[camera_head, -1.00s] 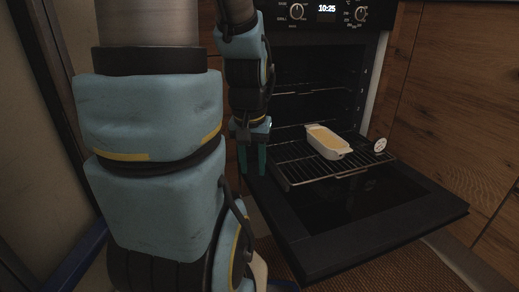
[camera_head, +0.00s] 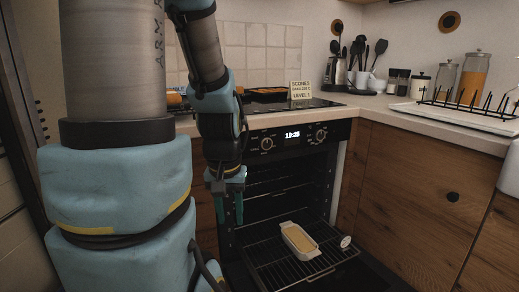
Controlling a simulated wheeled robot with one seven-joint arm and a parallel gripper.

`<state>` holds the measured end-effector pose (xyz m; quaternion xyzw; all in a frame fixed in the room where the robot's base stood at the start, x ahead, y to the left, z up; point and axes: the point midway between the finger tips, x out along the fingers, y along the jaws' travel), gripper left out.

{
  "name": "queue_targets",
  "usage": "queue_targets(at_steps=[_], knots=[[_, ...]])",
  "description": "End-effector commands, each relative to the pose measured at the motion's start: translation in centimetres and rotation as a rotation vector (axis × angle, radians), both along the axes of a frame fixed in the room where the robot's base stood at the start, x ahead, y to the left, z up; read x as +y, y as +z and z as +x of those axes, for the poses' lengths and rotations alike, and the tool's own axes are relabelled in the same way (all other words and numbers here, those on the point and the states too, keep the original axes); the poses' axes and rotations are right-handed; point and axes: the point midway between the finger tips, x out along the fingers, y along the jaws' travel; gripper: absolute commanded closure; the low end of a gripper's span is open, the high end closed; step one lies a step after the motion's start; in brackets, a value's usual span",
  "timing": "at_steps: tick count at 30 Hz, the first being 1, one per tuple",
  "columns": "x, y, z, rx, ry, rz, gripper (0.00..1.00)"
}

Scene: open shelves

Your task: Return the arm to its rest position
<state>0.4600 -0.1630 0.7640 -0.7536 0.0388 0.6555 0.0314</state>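My gripper (camera_head: 228,208) hangs fingers down in front of the open oven (camera_head: 285,135), left of the pulled-out rack. Its two green fingers stand apart with nothing seen between them. My arm is folded, its forearm rising above the counter edge. A white baking dish (camera_head: 299,240) with yellowish contents sits on the oven rack (camera_head: 318,262), apart from my gripper.
The oven door is down, mostly below the picture. A counter (camera_head: 375,105) holds a sign (camera_head: 301,90), a utensil holder (camera_head: 360,79), jars (camera_head: 472,72) and a dish rack (camera_head: 468,107). Wooden cabinets (camera_head: 415,170) stand at the right. A round white tag (camera_head: 346,241) is at the rack's right edge.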

Motion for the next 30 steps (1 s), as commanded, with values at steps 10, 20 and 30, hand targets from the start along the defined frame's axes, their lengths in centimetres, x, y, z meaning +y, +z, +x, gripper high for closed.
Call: queue_targets(at_steps=[10, 20, 30], knots=[[0.0, 12.5, 0.0, 0.0, 0.0, 0.0, 0.61], [0.0, 17.7, 0.0, 0.0, 0.0, 0.0, 0.61], [0.0, 17.3, 0.0, 0.0, 0.0, 0.0, 0.61]])
